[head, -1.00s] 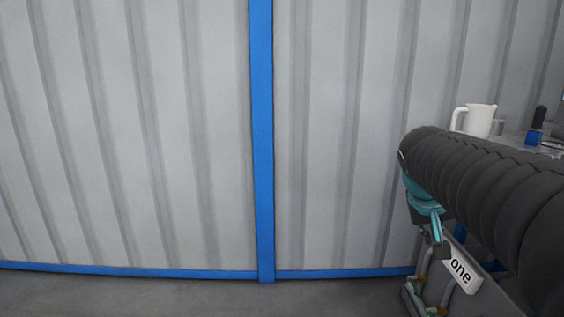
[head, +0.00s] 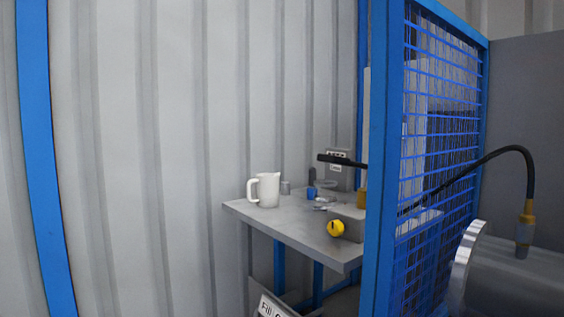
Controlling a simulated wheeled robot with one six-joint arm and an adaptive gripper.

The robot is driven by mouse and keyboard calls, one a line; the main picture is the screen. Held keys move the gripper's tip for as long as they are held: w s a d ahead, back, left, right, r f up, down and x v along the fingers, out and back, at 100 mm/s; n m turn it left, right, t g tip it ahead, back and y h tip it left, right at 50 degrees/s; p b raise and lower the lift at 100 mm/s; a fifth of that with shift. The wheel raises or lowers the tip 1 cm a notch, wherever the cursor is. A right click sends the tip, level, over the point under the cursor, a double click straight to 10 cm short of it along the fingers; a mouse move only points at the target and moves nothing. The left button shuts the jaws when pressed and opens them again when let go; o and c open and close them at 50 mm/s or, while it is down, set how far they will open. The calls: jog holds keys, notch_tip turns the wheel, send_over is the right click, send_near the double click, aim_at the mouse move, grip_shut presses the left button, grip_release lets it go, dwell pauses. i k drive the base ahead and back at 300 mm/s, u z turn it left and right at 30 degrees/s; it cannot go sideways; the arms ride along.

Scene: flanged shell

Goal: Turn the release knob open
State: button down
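A small round yellow piece with a dark spot (head: 335,228), which looks like a knob, shows at the front of a low grey block on the grey table (head: 290,232). I cannot tell from here whether it is the release knob or how it is turned. My gripper is not in view, and no part of my arm shows clearly. At the right edge lies a large grey cylinder (head: 520,272) with a bright flange ring (head: 466,262) at its left end, partly cut off by the frame.
A white jug (head: 265,190), a blue-based item (head: 312,190) and other small things stand on the table. A blue mesh fence (head: 440,120) stands between table and cylinder. A black cable (head: 490,155) arches to a yellow connector (head: 526,225) above the cylinder.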

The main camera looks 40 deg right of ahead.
aim_at(336, 228)
jog(key=k, duration=0.5)
jog(key=u, duration=0.95)
jog(key=i, duration=0.75)
jog(key=z, duration=2.95)
